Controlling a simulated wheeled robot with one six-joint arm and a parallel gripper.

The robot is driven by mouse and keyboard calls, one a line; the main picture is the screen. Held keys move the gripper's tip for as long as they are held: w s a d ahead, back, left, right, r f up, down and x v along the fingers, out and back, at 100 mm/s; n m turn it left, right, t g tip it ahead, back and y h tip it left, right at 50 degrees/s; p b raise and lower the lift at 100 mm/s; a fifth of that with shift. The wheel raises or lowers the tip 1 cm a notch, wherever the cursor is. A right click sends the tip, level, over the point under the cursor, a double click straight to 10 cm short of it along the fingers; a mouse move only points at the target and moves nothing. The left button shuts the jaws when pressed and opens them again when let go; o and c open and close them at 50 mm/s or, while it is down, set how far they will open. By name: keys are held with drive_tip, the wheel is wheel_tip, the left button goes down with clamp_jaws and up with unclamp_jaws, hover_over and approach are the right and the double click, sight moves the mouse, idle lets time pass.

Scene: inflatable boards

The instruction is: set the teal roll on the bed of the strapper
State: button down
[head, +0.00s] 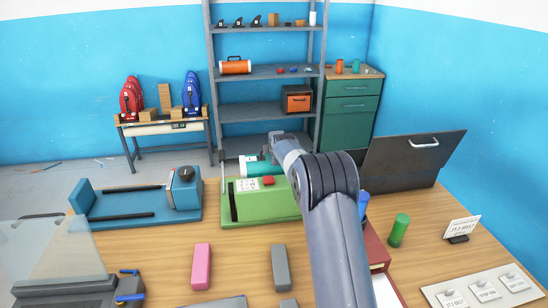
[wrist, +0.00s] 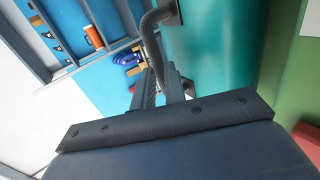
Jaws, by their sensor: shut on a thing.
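The teal roll (head: 258,167) lies on its side over the back part of a green machine (head: 275,208), which I take to be the strapper. My gripper (head: 270,155) is shut on it from above and behind. In the wrist view the roll (wrist: 215,45) fills the upper right, with a curved dark grey handle on its side. My fingers (wrist: 160,85) meet at that handle. A white label and a red button sit on the green machine in front of the roll. I cannot tell whether the roll touches the bed or hangs just above it.
A blue machine (head: 140,203) stands left of the green one. A dark open lid (head: 405,155) and a green cylinder (head: 398,230) are at the right. Pink (head: 201,266) and grey (head: 280,267) blocks lie in front. A shelf rack (head: 265,75) stands behind.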

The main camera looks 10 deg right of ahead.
wheel_tip(320, 180, down, 3)
drive_tip(key=shift+r, duration=0.15)
drive_tip(key=c, duration=1.5)
unclamp_jaws()
drive_tip(key=shift+o, duration=0.2)
drive_tip(key=shift+s, duration=0.15)
drive_tip(key=b+v, duration=0.2)
drive_tip(key=v, duration=0.9)
drive_tip(key=shift+s+r, duration=0.2)
drive_tip(key=shift+s, duration=0.15)
